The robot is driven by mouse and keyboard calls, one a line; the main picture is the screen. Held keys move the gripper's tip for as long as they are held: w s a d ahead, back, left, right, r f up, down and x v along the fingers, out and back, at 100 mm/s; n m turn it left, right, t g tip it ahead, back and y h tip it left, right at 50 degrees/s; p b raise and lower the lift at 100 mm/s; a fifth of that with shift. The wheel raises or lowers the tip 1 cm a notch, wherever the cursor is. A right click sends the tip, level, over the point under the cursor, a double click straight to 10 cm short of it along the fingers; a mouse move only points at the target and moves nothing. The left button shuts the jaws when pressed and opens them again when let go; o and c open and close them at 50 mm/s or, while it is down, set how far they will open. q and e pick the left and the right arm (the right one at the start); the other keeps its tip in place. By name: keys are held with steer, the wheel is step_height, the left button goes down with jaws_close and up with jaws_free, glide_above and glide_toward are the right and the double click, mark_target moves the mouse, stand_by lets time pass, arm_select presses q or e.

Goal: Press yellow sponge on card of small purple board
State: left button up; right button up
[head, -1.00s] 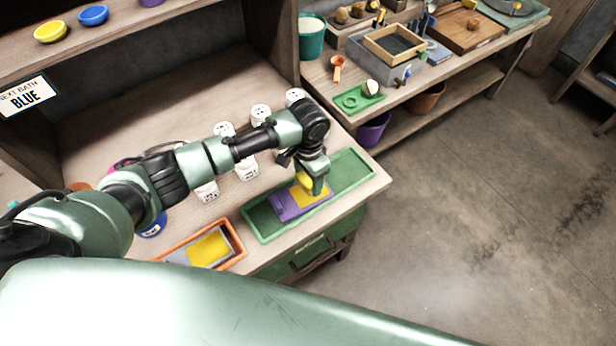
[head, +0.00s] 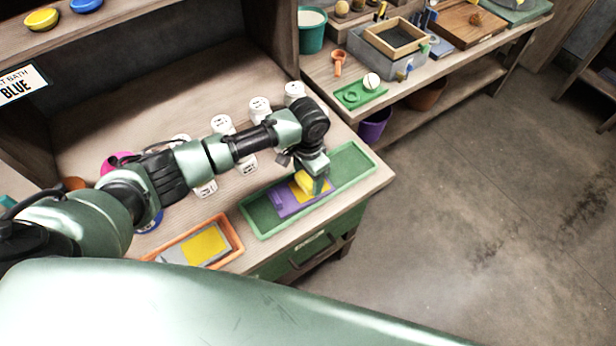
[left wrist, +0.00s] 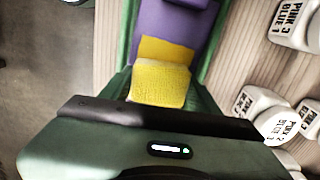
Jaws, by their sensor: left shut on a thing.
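My left gripper (head: 314,182) is shut on the yellow sponge (head: 304,181), above the small purple board (head: 284,203). The board lies in a long green tray (head: 352,170). It bears a yellow card (head: 318,190), partly hidden by the sponge and gripper. In the left wrist view the sponge (left wrist: 160,82) sits between the fingers and overlaps the near part of the card (left wrist: 166,48), with the purple board (left wrist: 170,18) beyond. The sponge is at or very near the card; I cannot tell whether it touches. My right gripper is not in view.
An orange tray (head: 233,234) with a grey board and yellow card stands left of the green tray. Several white labelled jars (head: 259,107) stand behind my left arm. A side bench holds a green dish (head: 352,98) and a wooden frame (head: 420,42). Open floor lies right.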

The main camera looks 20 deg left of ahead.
arm_select(q)
steer(key=shift+f, duration=0.5)
stand_by(0.4)
steer(key=shift+s+f, duration=0.1)
steer(key=shift+f, duration=0.05)
stand_by(1.8)
step_height(320, 180, up, 7)
steer(key=p, duration=0.8)
stand_by(0.5)
